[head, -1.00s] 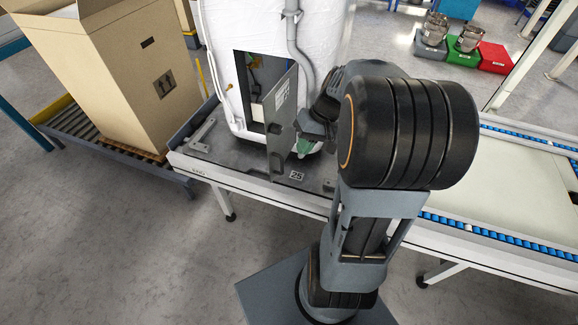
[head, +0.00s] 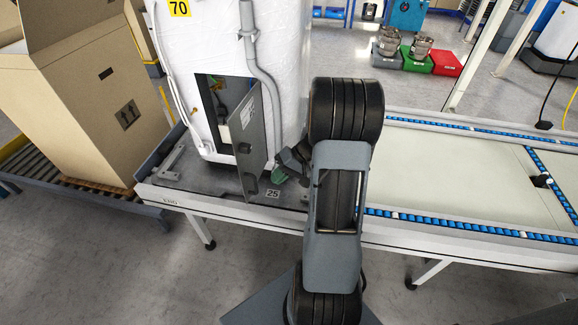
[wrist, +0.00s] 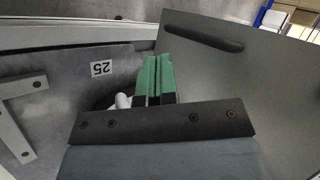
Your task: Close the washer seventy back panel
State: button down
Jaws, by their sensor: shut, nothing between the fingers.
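The washer (head: 285,70) is a tall white cylinder with a yellow label "70" (head: 179,8) near its top left. Its back panel (head: 252,135) is a grey hinged door standing ajar at the lower front, with the dark opening (head: 214,98) showing to its left. My gripper (head: 279,176) is low, just right of the panel, partly hidden by my wrist. In the wrist view its green fingers (wrist: 155,80) are together and empty. The panel (wrist: 235,75) fills the right side there, with a dark handle slot (wrist: 203,38). I cannot tell whether the fingers touch the panel.
The washer stands on a grey plate marked "25" (head: 273,194) on a conveyor (head: 450,160) that runs clear to the right. A large cardboard box (head: 90,90) stands on rollers at left. Grey pipes (head: 262,70) run down the washer's front.

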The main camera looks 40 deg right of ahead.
jog(key=a, duration=0.2)
jog(key=w+a, duration=0.1)
jog(key=a, duration=0.1)
jog(key=shift+w+f+p, duration=0.1)
jog(key=shift+p, duration=0.2)
